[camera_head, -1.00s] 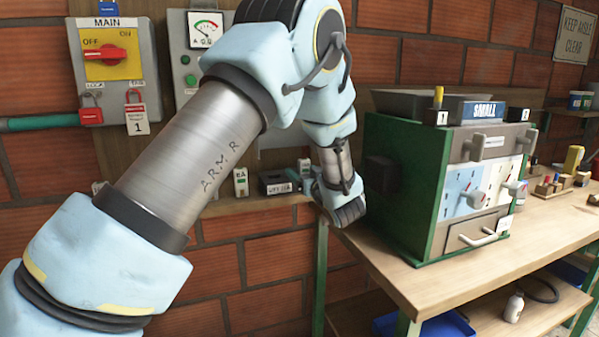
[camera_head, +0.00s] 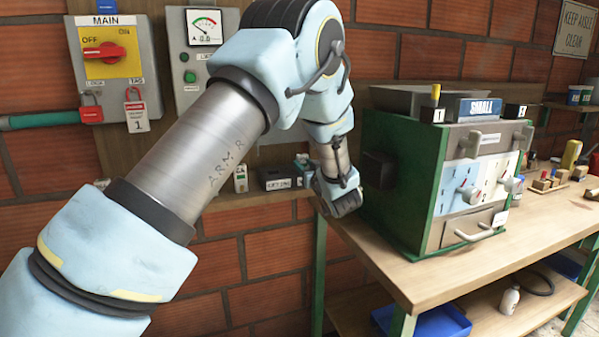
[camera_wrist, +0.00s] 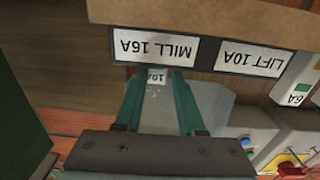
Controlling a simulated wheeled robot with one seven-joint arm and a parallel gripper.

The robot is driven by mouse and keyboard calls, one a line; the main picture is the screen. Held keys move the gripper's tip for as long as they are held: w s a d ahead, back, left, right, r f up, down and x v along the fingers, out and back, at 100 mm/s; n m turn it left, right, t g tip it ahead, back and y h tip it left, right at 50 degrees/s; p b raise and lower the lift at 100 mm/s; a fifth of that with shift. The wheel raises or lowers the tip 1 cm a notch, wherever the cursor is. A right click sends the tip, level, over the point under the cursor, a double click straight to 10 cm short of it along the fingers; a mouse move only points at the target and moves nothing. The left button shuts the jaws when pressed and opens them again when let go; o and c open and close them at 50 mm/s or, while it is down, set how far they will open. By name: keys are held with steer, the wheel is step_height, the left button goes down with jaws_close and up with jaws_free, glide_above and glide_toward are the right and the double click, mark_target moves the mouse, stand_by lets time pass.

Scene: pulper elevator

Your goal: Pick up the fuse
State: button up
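My gripper (camera_wrist: 159,78) shows in the wrist view as two green fingers standing apart, reaching from a dark bar. Between their tips is a small pale fuse (camera_wrist: 155,76) marked 10A, seen upside down. A finger lies on each side of it; firm contact is not visible. The fuse sits just under the MILL 16A label (camera_wrist: 155,49), with the LIFT 10A label (camera_wrist: 250,59) to its right. In the head view my gripper is by the wall shelf, left of the green machine; its fingertips are hard to make out. A 6A fuse (camera_head: 240,179) stands left of the dark labelled holder (camera_head: 274,179).
The green machine (camera_head: 403,180) stands on the wooden bench (camera_head: 470,275), close to the right of my gripper. The MAIN switch box (camera_head: 115,65) and meter panel (camera_head: 196,60) are on the brick wall. A blue tray (camera_head: 440,322) is below the bench.

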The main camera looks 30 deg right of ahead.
steer(key=shift+w+a+f+y, duration=0.1)
steer(key=shift+w+a+y, duration=0.1)
steer(key=shift+w+a, duration=0.25)
steer(key=shift+w+a+y, duration=0.2)
steer(key=shift+w+a, duration=0.05)
steer(key=shift+a, duration=0.3)
jaws_close()
steer(key=r+p, duration=0.1)
steer(key=r, duration=0.1)
steer(key=r+p, duration=0.1)
steer(key=r, duration=0.2)
steer(key=r+p, duration=0.2)
steer(key=shift+w+d+r, duration=0.1)
steer(key=shift+w+r, duration=0.2)
steer(key=shift+w, duration=0.1)
steer(key=s+a, duration=0.1)
steer(key=s, duration=1.7)
steer(key=shift+s+a+f, duration=0.25)
steer(key=shift+s+f, duration=0.05)
jaws_free()
steer(key=o, duration=1.2)
steer(key=shift+o, duration=0.2)
